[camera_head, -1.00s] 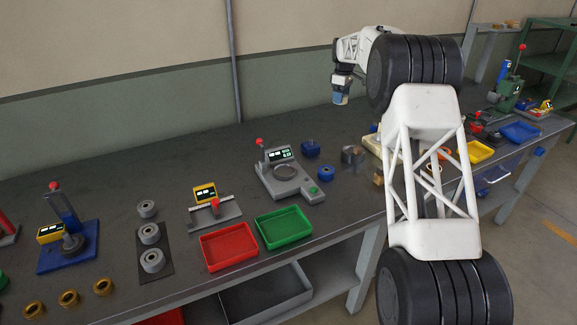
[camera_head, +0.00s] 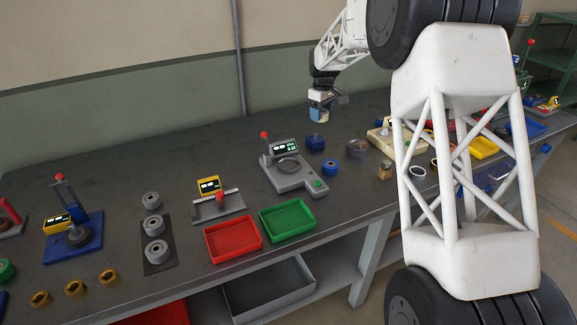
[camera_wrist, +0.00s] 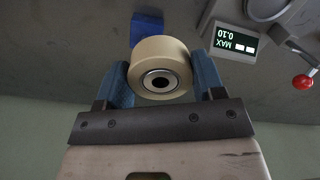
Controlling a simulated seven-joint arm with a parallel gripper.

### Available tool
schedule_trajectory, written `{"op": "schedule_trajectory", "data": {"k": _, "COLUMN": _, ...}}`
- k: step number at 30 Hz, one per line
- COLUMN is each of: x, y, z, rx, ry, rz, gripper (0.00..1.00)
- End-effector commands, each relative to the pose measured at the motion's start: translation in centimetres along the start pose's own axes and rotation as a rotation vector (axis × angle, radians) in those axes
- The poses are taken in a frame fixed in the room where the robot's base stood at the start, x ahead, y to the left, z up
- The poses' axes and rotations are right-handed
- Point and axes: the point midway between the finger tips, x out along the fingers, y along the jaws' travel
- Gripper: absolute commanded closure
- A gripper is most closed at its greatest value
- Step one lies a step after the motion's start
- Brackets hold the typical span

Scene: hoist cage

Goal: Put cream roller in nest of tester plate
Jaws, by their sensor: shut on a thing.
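My gripper (camera_head: 319,116) hangs above the bench, up and to the right of the grey tester plate (camera_head: 284,183). Its blue fingers are shut on the cream roller (camera_wrist: 160,68), one on each side, in the wrist view. The roller's end with its dark bore faces the wrist camera. I cannot make the roller out clearly in the head view. The tester's round nest (camera_head: 288,166) looks empty. Part of the nest (camera_wrist: 268,9) also shows at the wrist view's top right, apart from the roller, beside the display (camera_wrist: 233,44).
The tester has a red-knobbed lever (camera_head: 264,135). A blue block (camera_head: 316,142) and a metal ring (camera_head: 357,149) stand to its right. Green (camera_head: 287,235) and red (camera_head: 233,257) trays lie in front. Open bench lies behind the tester.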

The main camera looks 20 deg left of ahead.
Motion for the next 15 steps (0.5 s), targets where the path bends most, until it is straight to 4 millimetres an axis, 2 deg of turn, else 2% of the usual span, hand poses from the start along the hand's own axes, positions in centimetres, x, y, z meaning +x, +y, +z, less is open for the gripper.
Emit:
{"op": "schedule_trajectory", "data": {"k": 1, "x": 0.1, "y": -1.1, "z": 0.3, "rx": 0.007, "ry": -0.001, "rz": -0.001, "gripper": 0.76}}
{"op": "schedule_trajectory", "data": {"k": 15, "x": 2.0, "y": -10.9, "z": 3.8, "rx": 0.082, "ry": -0.001, "rz": -0.001, "gripper": 0.76}}
